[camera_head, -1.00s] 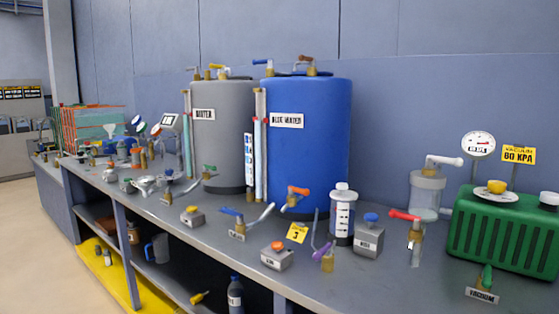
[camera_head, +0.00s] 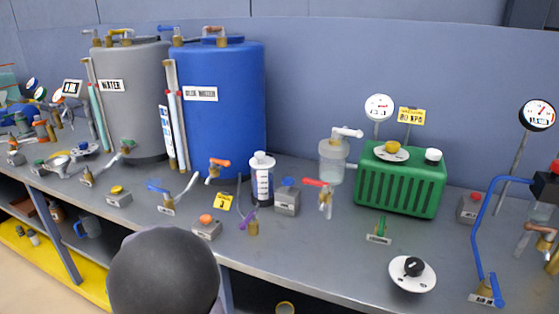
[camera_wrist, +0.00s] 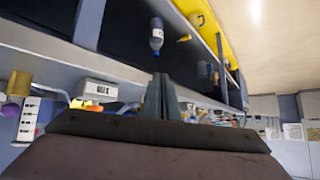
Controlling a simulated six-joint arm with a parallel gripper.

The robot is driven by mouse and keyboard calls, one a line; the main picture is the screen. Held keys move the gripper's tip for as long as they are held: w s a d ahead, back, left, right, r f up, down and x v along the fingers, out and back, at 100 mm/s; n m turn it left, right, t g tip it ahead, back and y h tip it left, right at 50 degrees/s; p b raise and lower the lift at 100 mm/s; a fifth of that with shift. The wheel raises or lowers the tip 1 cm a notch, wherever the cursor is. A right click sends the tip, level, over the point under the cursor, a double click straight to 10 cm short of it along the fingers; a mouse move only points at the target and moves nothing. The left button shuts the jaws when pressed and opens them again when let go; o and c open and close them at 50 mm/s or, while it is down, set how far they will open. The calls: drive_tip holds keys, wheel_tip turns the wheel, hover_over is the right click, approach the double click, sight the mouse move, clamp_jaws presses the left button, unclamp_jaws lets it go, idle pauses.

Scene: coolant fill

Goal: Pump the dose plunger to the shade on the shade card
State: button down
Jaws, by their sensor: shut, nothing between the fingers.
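In the wrist view, which is tilted, the marked cylinder (camera_wrist: 29,118) shows at far left. My gripper (camera_wrist: 162,80) is shut and empty, apart from the cylinder and in front of the bench edge. The head view does not show my fingers.
A grey water tank (camera_head: 130,105) and a blue water tank (camera_head: 218,110) stand behind. Around the cylinder are button boxes (camera_head: 286,200), a red-handled valve (camera_head: 325,195) and a green vacuum pump (camera_head: 400,180). A bottle (camera_wrist: 157,35) is on the shelf below.

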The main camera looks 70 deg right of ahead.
drive_tip(key=s+d+r+m+g+h+p, duration=0.3)
drive_tip(key=s+d+r, duration=0.6)
drive_tip(key=d, duration=0.3)
drive_tip(key=s+d+r+m+g+h+p, duration=0.4)
drive_tip(key=s+d+r, duration=0.4)
drive_tip(key=s+d, duration=0.3)
drive_tip(key=shift+s+d+r+m+g+h+p, duration=0.15)
drive_tip(key=shift+d+r+m+g+h+p, duration=0.2)
drive_tip(key=shift+d+m+h+p, duration=0.35)
drive_tip(key=p, duration=0.2)
hover_over(288, 181)
drive_tip(key=a, duration=0.2)
wheel_tip(288, 181, down, 2)
wheel_tip(288, 181, down, 2)
drive_tip(key=shift+a+f, duration=0.15)
drive_tip(key=shift+f, duration=1)
